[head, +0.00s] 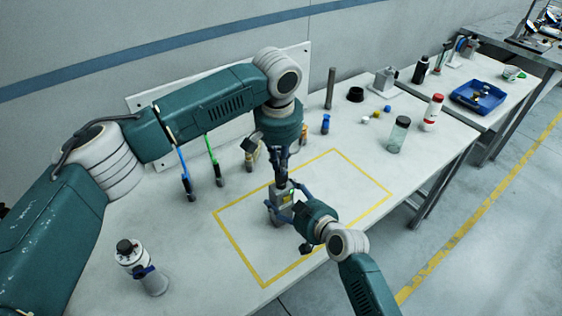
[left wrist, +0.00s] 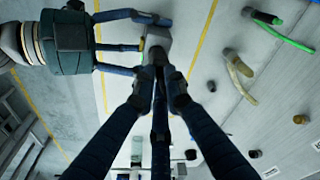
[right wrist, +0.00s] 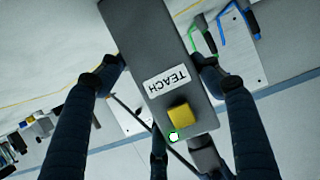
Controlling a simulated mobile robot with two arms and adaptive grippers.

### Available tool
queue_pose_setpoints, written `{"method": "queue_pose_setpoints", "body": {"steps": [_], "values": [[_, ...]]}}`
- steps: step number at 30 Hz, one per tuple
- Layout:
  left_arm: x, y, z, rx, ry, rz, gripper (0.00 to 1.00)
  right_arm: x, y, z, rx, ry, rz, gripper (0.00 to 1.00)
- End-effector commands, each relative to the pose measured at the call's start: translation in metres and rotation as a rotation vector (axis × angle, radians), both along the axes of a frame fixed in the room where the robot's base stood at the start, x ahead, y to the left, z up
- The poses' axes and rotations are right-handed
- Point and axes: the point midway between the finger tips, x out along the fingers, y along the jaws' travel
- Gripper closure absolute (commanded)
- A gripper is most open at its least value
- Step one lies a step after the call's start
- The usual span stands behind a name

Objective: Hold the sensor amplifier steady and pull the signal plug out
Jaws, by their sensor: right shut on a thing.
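The sensor amplifier (head: 278,197) is a small grey upright box inside the yellow rectangle on the table. In the right wrist view its face (right wrist: 140,40) shows a white TEACH label, a yellow button and a small green-ringed light. My right gripper (right wrist: 157,70) is shut on the amplifier, with a finger on each side of it. My left gripper (head: 281,176) points down at the amplifier's top. In the left wrist view its fingertips (left wrist: 161,82) come close together at the grey box (left wrist: 157,40). The signal plug is hidden among these fingers, so I cannot tell whether they grip it.
A white and black bottle-like item (head: 146,268) stands at the front left. Blue (head: 186,172) and green (head: 212,160) cables stand behind on the left. A clear jar (head: 397,136), a red-capped bottle (head: 432,112) and several small items stand at the right. The yellow-marked area is otherwise clear.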

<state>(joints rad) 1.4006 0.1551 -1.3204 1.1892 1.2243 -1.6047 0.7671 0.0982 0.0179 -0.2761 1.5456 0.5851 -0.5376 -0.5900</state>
Motion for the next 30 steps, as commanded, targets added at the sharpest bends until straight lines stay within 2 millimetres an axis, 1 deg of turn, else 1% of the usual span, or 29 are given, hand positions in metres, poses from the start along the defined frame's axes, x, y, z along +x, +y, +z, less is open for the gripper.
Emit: {"method": "queue_pose_setpoints", "body": {"steps": [8,30], "values": [[0.0,0.0,0.001,-0.001,-0.001,0.0,1.0,0.0,0.0,-0.001,-0.001,0.001,0.0,0.7],[0.0,0.0,0.031,-0.001,-0.001,-0.001,1.0,-0.001,0.0,-0.001,-0.001,0.003,0.001,0.7]]}}
